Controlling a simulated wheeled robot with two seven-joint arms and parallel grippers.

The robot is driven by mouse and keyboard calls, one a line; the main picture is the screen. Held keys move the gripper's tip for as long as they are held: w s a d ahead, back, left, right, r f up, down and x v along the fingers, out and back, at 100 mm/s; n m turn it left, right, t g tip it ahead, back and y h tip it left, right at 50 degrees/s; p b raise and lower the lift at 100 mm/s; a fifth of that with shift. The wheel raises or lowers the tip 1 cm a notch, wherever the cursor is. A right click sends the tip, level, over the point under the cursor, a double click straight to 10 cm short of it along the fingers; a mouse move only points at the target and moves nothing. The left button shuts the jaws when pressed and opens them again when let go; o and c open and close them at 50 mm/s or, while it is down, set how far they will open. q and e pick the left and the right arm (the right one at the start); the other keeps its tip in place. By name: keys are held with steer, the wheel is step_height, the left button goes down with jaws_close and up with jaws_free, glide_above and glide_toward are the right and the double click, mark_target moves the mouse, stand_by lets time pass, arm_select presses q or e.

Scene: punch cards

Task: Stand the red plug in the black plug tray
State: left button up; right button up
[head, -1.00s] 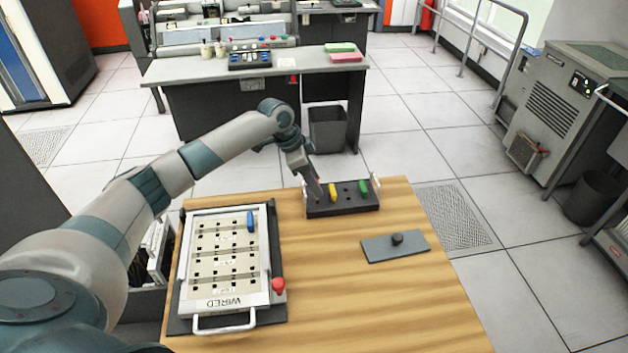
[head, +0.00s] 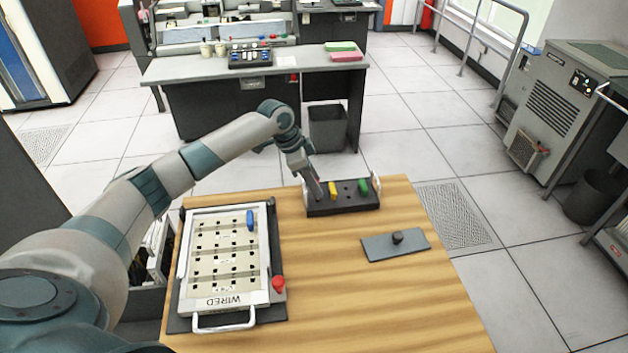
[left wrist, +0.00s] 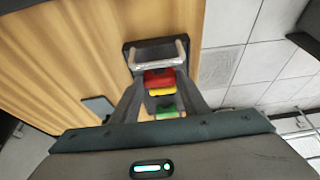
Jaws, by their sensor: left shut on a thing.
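The black plug tray (head: 345,209) lies at the far end of the wooden table. My left gripper (head: 317,193) is at the tray's left end, pointing down. In the left wrist view the red plug (left wrist: 160,76) is between the gripper's fingers (left wrist: 160,88), which are shut on it. My right gripper is not in view.
A board marked WIRED (head: 232,301) with a blue plug (head: 250,220) and a red knob (head: 278,284) lies at the left of the table. A grey plate with a dark knob (head: 397,238) lies right of centre. The table's front right is clear.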

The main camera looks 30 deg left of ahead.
arm_select(q)
steer(key=shift+f, duration=0.35)
stand_by(0.3)
steer(key=shift+f, duration=0.45)
stand_by(0.7)
steer(key=shift+f, duration=0.35)
stand_by(0.5)
steer(key=o, duration=1)
steer(key=shift+c, duration=0.2)
steer(key=shift+r, duration=0.15)
